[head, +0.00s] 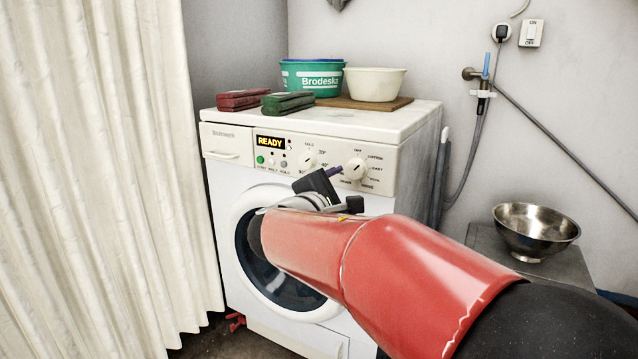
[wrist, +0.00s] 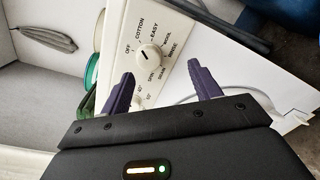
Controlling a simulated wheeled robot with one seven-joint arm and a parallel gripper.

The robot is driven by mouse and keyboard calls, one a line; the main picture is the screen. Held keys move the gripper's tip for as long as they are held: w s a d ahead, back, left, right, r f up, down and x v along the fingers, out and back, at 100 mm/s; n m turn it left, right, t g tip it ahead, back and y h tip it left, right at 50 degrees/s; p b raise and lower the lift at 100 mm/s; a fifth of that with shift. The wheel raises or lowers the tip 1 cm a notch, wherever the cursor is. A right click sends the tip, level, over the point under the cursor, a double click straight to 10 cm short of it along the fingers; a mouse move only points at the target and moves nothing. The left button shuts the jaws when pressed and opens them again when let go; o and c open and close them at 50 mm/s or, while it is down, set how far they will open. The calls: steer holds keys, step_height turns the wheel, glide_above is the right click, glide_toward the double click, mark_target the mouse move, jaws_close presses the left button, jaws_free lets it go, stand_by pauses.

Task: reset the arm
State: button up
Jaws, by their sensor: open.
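My arm (head: 345,255), with a red sleeve, reaches in front of the white washing machine (head: 222,195). My gripper (head: 337,170) is close to the control panel, just below the programme dial (head: 356,168). In the wrist view my gripper (wrist: 160,75) has its two purple fingers spread apart with nothing between them. The programme dial (wrist: 150,57) shows just beyond the fingertips; I cannot tell the exact gap. The panel display reads READY (head: 270,142). My arm hides part of the round door (head: 244,240).
On the machine's top are a green tub (head: 312,80), a cream bowl (head: 375,84), a board (head: 335,102) and red (head: 240,100) and green (head: 287,103) folded cloths. A curtain (head: 95,160) hangs left. A metal bowl (head: 536,230) and wall hose (head: 470,155) are right.

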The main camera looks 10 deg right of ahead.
steer(key=s+d+f+m+g+y+p, duration=0.25)
steer(key=s+d+m+g, duration=0.2)
steer(key=s, duration=0.35)
steer(key=s+d+f+m+g+y+p, duration=0.1)
steer(key=s+d+f+m+g+p, duration=0.2)
steer(key=s+d, duration=0.4)
steer(key=s+a+f+m+y+p, duration=0.1)
steer(key=s+a+m+y+p, duration=0.1)
steer(key=s, duration=0.5)
steer(key=s+a+f+m+y+p, duration=0.1)
steer(key=s+a+m+y+p, duration=0.1)
steer(key=s+a+m+y, duration=0.3)
steer(key=s+a+m, duration=0.1)
steer(key=s+m, duration=0.2)
steer(key=shift+g, duration=0.35)
